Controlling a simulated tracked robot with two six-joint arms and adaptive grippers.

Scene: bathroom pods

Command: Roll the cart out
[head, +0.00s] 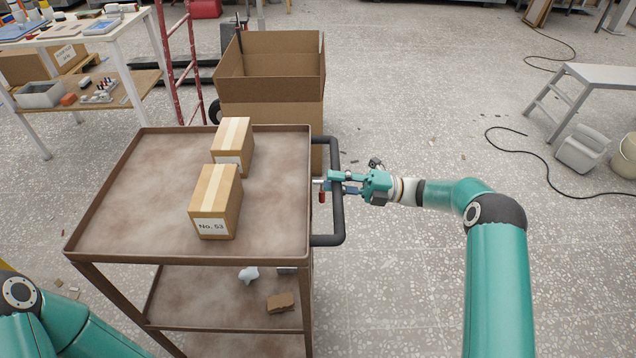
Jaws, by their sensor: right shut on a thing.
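The cart (130,215) is a brown metal trolley with a rimmed top tray and lower shelves. It stands left of the middle in the head view. Its black handle (338,225) sticks out on the right side. My right gripper (338,182) is shut on the handle at its upright bar. Two taped cardboard boxes stand on the top tray: a near one labelled No. 53 (216,200) and a far one (233,145). My left arm shows at the lower left; its gripper is out of view.
A large open carton (270,80) stands right behind the cart. A workbench (85,35) is at the upper left. A grey step stool (590,80), a bucket (625,155) and a black cable (530,150) are at the right. Floor right of the handle is mostly clear.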

